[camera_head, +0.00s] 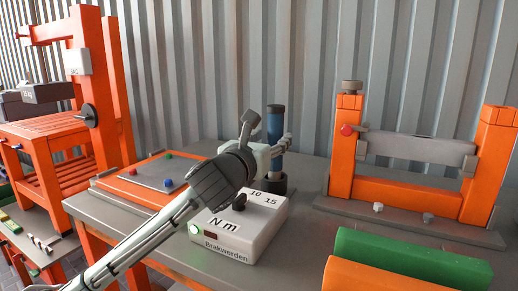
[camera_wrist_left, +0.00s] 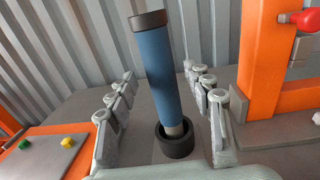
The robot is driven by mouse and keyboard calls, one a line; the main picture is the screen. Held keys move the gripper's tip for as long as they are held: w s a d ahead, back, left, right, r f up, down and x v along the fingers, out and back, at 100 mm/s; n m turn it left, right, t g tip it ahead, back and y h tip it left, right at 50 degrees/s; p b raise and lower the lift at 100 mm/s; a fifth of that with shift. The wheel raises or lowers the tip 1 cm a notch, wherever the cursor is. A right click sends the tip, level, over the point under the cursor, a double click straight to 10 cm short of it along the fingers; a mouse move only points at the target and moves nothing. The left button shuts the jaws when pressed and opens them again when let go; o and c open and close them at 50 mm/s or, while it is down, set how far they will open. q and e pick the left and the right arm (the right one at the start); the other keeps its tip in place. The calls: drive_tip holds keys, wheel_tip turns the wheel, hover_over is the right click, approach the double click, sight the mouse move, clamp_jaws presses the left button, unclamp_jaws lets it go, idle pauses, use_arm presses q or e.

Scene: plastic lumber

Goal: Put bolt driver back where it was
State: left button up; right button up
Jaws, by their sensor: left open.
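The bolt driver (camera_wrist_left: 157,72) is a blue cylinder with a dark cap, and it also shows in the head view (camera_head: 276,123). It stands nearly upright with its lower end in a dark round holder (camera_wrist_left: 176,141) on the grey table. The holder also shows in the head view (camera_head: 271,183), partly behind my arm and gripper. My left gripper (camera_wrist_left: 165,105) is open, with its fingers on both sides of the driver and gaps between them. In the head view my left gripper (camera_head: 283,143) is at the driver's height. My right gripper is not in view.
A white torque box (camera_head: 243,226) marked "N m" stands in front of the holder. An orange board with coloured buttons (camera_head: 150,180) lies to the left. An orange frame with a grey bar (camera_head: 415,149) stands right. Green (camera_head: 400,262) and orange beams lie at front right.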

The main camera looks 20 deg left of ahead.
use_arm(q)
drive_tip(key=s+a, duration=0.1)
drive_tip(key=s, duration=0.7)
drive_tip(key=shift+s, duration=0.4)
